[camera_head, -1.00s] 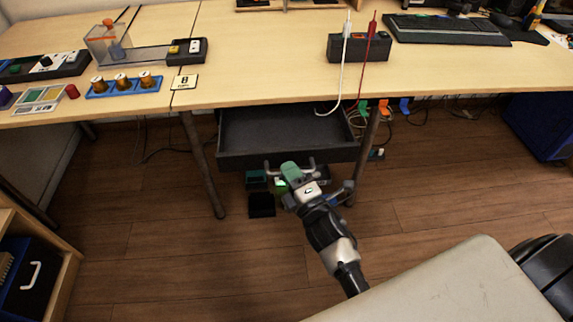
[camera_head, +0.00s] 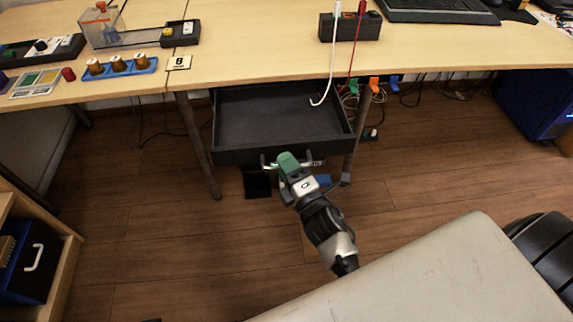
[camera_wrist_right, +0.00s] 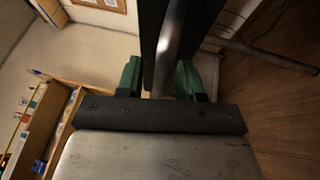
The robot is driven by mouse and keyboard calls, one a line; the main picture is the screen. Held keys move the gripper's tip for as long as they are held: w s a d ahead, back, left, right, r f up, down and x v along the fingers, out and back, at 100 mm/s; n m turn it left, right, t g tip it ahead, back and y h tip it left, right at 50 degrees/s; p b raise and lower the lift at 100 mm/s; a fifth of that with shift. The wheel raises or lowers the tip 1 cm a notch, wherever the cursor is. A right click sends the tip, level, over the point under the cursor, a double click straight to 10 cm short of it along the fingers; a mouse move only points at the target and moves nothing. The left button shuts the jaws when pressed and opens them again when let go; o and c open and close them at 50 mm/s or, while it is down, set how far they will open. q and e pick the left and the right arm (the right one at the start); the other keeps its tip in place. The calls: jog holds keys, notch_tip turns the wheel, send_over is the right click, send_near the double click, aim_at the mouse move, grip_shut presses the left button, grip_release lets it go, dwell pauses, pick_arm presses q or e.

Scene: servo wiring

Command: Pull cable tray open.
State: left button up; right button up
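The cable tray (camera_head: 280,118) is a black open drawer under the table's front edge. It is pulled well out and looks mostly empty, with the end of a white cable hanging over it. Its silver handle (camera_head: 268,163) is on the front panel. My right gripper (camera_head: 287,160), with green fingers, is at this handle, in front of the tray. In the right wrist view the grey handle bar (camera_wrist_right: 172,40) runs between the green fingers (camera_wrist_right: 160,80), beside the dark tray front. The fingers appear closed around the bar, though contact is partly hidden. My left gripper is not visible.
The wooden table (camera_head: 250,62) carries a black box (camera_head: 350,27) with white and red cables. Table legs (camera_head: 197,145) stand on both sides of the tray. Dark boxes (camera_head: 257,183) lie on the floor below. A wooden cabinet (camera_head: 60,265) stands at lower left.

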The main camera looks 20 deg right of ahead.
jog(key=v, duration=1)
jog(key=shift+s, duration=0.4)
jog(key=shift+f, duration=0.15)
